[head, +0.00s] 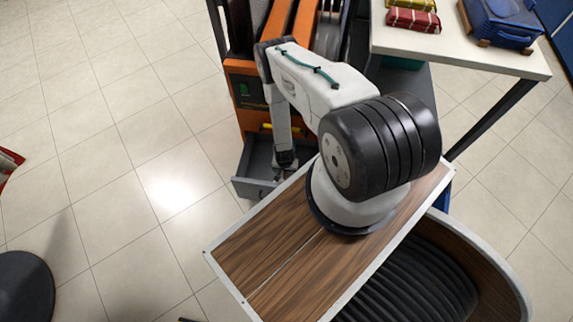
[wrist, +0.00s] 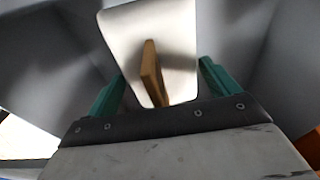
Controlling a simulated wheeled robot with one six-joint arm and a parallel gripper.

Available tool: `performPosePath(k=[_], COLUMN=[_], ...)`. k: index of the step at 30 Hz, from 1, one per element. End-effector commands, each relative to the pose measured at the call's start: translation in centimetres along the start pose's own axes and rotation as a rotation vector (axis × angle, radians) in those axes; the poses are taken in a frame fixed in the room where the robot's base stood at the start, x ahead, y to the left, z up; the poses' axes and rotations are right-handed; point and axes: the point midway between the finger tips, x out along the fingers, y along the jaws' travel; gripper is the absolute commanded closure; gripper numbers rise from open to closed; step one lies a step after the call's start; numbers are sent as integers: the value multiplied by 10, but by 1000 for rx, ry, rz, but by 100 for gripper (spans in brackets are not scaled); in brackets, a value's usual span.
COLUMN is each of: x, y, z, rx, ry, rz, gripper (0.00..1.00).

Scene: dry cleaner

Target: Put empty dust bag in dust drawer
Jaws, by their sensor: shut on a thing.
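The dust drawer (head: 256,162) is a grey open drawer pulled out low at the front of an orange machine (head: 250,90). My gripper (head: 285,165) points down into it. In the wrist view, the green fingers of my gripper (wrist: 162,78) are on either side of a pale, flat dust bag (wrist: 180,30) with a tan tab (wrist: 151,75), and are shut on it. Grey drawer walls surround the bag there. The fingertips' contact with the bag is partly hidden, and whether the bag touches the drawer floor cannot be told.
A white table (head: 460,45) at the upper right carries folded red and yellow cloths (head: 412,18) and a blue case (head: 503,22). A dark round object (head: 25,286) stands at the lower left. The tiled floor (head: 110,150) left of the machine is mostly clear.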

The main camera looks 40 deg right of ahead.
Motion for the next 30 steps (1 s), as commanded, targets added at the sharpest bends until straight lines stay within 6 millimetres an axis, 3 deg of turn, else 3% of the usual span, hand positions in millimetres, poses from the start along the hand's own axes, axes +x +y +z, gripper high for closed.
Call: performPosePath(k=[4,11,15,30], x=[7,11,23,30], y=[-1,-1,-1,-1], z=[-4,-41,-37,-37], rx=[1,3,-1,0], ry=[2,2,0,1], rz=[-1,-1,-1,-1], gripper=[55,55,55,55])
